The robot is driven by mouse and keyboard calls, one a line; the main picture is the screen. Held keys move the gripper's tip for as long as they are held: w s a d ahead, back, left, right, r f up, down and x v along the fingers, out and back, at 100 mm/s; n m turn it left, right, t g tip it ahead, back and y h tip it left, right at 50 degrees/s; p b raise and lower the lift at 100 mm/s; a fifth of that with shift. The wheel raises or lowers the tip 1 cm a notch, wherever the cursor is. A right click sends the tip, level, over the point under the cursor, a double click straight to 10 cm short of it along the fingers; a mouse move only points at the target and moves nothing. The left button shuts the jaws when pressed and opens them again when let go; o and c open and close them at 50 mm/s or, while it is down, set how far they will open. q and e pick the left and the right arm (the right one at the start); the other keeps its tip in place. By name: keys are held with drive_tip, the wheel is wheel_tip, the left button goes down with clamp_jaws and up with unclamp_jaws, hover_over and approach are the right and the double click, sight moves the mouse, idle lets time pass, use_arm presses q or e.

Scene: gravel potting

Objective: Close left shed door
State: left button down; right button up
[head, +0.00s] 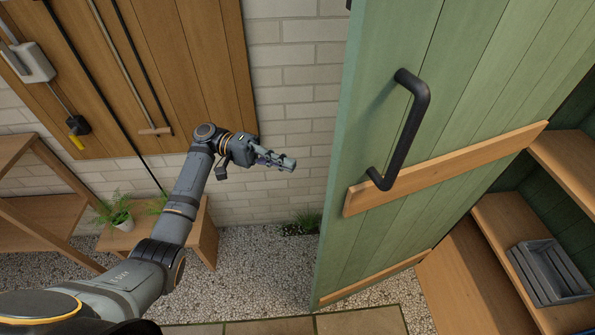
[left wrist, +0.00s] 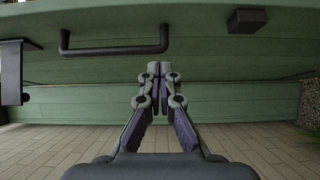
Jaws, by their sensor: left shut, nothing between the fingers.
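The green left shed door (head: 460,75) stands open in the head view, swung out from the shed, with a wooden crosspiece on its face. Its black handle (head: 417,115) is a vertical bar on that face. My left gripper (head: 290,163) is shut and empty, to the left of the door and apart from it in the head view. In the left wrist view the shut fingertips (left wrist: 160,68) point toward green boards, and a black handle (left wrist: 115,50) shows above and left of them. My right gripper is not in view.
Shed shelves (head: 500,225) hold a grey crate (head: 548,272) at the right. A wooden tool board (head: 190,60) hangs on the white brick wall (head: 290,75). A bench (head: 203,235) with a potted plant (head: 118,217) stands at left. Gravel (head: 260,270) between bench and door is mostly clear.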

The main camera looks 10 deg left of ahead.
use_arm(q)
drive_tip(key=s+d+p, duration=0.4)
drive_tip(key=s+d, duration=0.1)
drive_tip(key=d, duration=0.5)
drive_tip(key=shift+d, duration=0.25)
drive_tip(key=shift+p, duration=0.3)
